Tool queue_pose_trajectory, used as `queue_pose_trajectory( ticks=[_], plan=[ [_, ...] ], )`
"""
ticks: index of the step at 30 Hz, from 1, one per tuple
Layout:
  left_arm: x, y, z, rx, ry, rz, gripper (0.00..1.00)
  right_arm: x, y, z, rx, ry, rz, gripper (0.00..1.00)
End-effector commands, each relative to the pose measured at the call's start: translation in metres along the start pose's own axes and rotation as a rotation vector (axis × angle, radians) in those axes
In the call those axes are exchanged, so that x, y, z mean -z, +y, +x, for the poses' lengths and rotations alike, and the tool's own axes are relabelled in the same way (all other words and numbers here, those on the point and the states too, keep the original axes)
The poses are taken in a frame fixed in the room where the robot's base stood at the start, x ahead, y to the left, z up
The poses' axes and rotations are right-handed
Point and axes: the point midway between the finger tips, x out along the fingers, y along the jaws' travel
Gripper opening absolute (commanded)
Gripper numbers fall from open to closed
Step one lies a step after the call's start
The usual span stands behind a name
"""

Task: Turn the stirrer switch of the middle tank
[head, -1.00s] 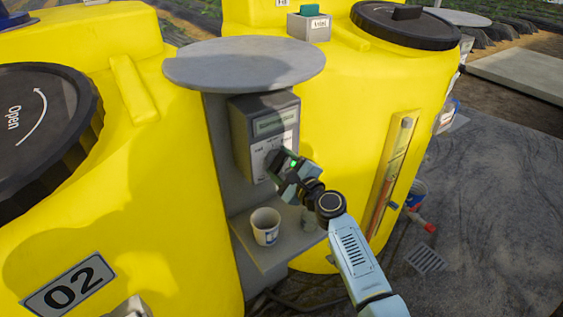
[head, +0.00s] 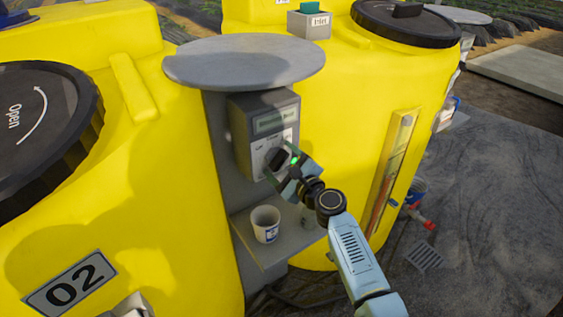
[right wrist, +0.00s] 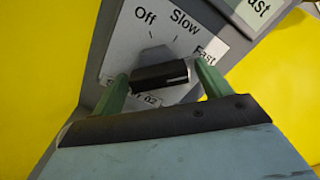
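The stirrer switch is a black bar-shaped knob (right wrist: 160,75) on a grey control box (head: 240,137) between two yellow tanks. In the right wrist view its plate reads Off, Slow and Fast, and a partly covered label ends in 02. My right gripper (head: 283,161) is at the box front. In the right wrist view its green fingers (right wrist: 160,82) stand on either side of the knob, near its ends, with a narrow gap at the right; it looks open. The position the knob points to is unclear. My left gripper is not seen.
A white cup (head: 265,224) stands on the grey shelf (head: 262,250) below the box. A round grey cover (head: 245,62) overhangs the box. The tank marked 02 (head: 165,200) is at left, another tank (head: 345,110) at right with a level gauge (head: 391,175).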

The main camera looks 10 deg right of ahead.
Motion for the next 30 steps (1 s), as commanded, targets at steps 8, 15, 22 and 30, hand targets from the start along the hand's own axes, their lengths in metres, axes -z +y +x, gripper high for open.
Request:
queue_pose_trajectory(
  ticks=[8, 15, 22, 30],
  plan=[
    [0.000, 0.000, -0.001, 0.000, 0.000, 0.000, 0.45, 0.000, 0.000, -0.002, 0.000, -0.001, -0.003, 0.77],
    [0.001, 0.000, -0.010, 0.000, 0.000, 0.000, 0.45, 0.000, -0.001, -0.035, -0.001, 0.002, -0.003, 0.77],
    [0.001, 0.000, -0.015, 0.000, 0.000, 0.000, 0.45, 0.000, 0.000, -0.087, -0.002, 0.001, -0.004, 0.77],
    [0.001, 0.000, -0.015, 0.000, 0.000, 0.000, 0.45, 0.001, 0.000, -0.127, 0.000, 0.001, -0.002, 0.77]
  ],
)
